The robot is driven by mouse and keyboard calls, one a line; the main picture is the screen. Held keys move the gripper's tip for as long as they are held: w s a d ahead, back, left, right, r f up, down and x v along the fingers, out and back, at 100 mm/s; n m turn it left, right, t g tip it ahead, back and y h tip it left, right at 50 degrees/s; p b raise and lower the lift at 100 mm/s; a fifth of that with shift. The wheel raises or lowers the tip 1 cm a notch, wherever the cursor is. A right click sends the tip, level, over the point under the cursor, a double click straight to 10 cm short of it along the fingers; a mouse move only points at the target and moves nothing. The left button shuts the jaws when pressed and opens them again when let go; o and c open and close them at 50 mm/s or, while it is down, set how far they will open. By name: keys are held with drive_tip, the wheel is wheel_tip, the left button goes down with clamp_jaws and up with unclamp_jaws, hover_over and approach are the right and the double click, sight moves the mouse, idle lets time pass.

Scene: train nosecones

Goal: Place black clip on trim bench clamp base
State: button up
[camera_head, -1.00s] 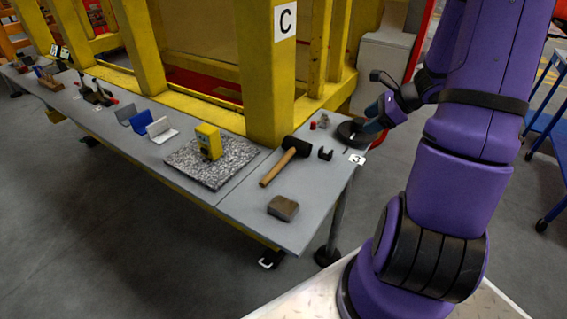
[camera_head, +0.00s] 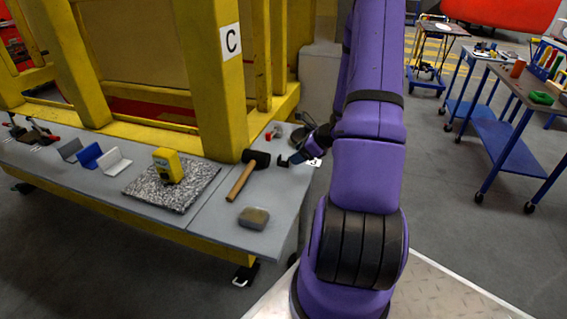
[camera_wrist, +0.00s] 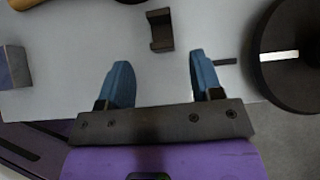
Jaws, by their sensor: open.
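The small black U-shaped clip (camera_head: 282,161) lies on the grey bench near its right end. In the wrist view the clip (camera_wrist: 154,44) lies just beyond my fingertips, roughly centred between them and not gripped. My gripper (camera_wrist: 160,60) is open and empty, with blue fingers spread apart. In the head view my gripper (camera_head: 297,157) is low at the right end of the bench, just right of the clip. I cannot tell which item is the trim bench clamp base. Clamps with red handles (camera_head: 38,137) stand at the far left of the bench.
A hammer (camera_head: 241,180) lies left of the clip, and a grey-brown block (camera_head: 253,218) sits near the front edge. A black disc (camera_wrist: 294,25) with a light slot is right of the clip. A yellow post (camera_head: 208,80) rises behind. Blue carts (camera_head: 500,150) stand at right.

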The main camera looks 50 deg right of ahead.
sight(291, 166)
drive_tip(key=shift+x, duration=2.3)
drive_tip(key=shift+d+f, duration=0.1)
drive_tip(key=shift+d, duration=0.05)
drive_tip(key=c, duration=1.1)
drive_tip(key=shift+o, duration=0.2)
